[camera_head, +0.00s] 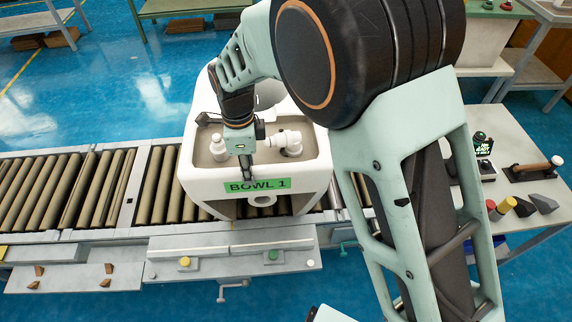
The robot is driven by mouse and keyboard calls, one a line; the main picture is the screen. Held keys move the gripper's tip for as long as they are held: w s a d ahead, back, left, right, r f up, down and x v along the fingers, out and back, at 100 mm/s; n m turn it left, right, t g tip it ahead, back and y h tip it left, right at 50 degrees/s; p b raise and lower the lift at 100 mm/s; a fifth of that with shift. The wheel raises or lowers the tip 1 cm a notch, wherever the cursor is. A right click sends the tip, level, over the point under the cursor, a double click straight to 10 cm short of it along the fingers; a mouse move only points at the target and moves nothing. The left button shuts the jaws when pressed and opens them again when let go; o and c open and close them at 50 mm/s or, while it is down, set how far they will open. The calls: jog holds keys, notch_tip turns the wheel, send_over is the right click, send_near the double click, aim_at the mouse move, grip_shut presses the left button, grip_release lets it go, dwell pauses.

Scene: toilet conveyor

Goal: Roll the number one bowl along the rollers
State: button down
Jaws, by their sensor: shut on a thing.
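The number one bowl (319,180) is a white toilet unit with a green label (257,186) reading "BOWL 1". It stands upright on the roller conveyor (165,190), in the middle of the view. My arm reaches over it from the right. My gripper (247,165) points down at the bowl's front, just above the label. It is shut on some part there, which looks like the front rim, though the fingers hide the exact contact. White fittings (287,141) sit in the recess on top of the bowl.
Bare rollers (45,190) extend left of the bowl. A front ledge carries a yellow button (185,262) and a green button (272,255). A grey table (520,215) with small tools stands at right. My arm hides the conveyor's right part.

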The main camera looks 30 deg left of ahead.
aim_at(205, 172)
jog(key=s+a, duration=0.1)
jog(key=a, duration=0.1)
jog(key=s+a, duration=0.2)
jog(key=a, duration=0.1)
jog(key=s+a, duration=0.2)
jog(key=shift+s+a+f, duration=0.2)
jog(key=shift+s+a, duration=0.05)
jog(key=shift+a, duration=0.1)
jog(key=shift+s+a+p, duration=0.15)
jog(key=shift+a+p, duration=0.1)
jog(key=shift+p, duration=0.05)
jog(key=c, duration=1.7)
grip_release()
jog(key=shift+a+r, duration=0.1)
jog(key=shift+a, duration=0.05)
jog(key=shift+r, duration=0.1)
jog(key=shift+a+r, duration=0.1)
jog(key=shift+r, duration=0.2)
notch_tip(205, 172, up, 11)
jog(key=shift+r, duration=0.15)
